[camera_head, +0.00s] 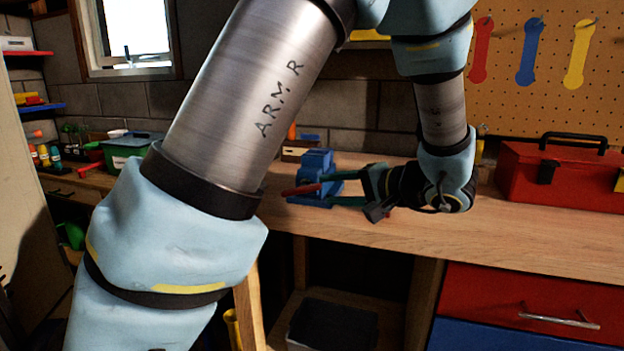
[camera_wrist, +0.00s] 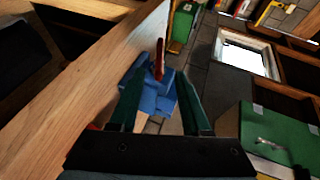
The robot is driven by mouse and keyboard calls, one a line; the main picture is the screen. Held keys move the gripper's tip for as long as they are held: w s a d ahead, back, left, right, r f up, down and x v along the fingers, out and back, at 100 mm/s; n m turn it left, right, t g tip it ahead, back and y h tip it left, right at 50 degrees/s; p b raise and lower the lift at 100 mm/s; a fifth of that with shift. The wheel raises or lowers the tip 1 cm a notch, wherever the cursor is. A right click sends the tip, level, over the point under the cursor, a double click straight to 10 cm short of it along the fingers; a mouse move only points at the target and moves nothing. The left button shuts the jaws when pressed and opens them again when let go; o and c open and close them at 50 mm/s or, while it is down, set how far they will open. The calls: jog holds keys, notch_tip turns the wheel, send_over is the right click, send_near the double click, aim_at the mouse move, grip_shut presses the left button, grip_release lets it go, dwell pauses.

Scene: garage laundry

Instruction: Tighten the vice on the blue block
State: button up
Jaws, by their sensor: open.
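A blue vice (camera_head: 318,163) stands on the wooden workbench, with a red bar handle (camera_head: 299,190) at its near side. In the wrist view the vice (camera_wrist: 157,98) lies between and beyond my fingers, and the red handle (camera_wrist: 160,58) sticks up near the fingertips. My gripper (camera_head: 328,190) is open, its dark green fingers pointing left at the vice's handle side. In the wrist view the gripper (camera_wrist: 160,72) shows its two fingers apart, one on either side of the handle. I cannot tell whether a finger touches the handle. I cannot make out a separate blue block in the jaws.
The workbench (camera_head: 440,236) has bare wood in front of the vice and to the right. A red toolbox (camera_head: 565,175) stands at the right. A green box (camera_head: 128,147) is at the back left. Red and blue drawers (camera_head: 530,305) are below the bench.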

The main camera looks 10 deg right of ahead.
aim_at(309, 191)
jog(key=p+x, duration=0.1)
jog(key=x, duration=0.9)
jog(key=shift+w+p, duration=0.15)
jog(key=shift+p, duration=0.2)
grip_shut()
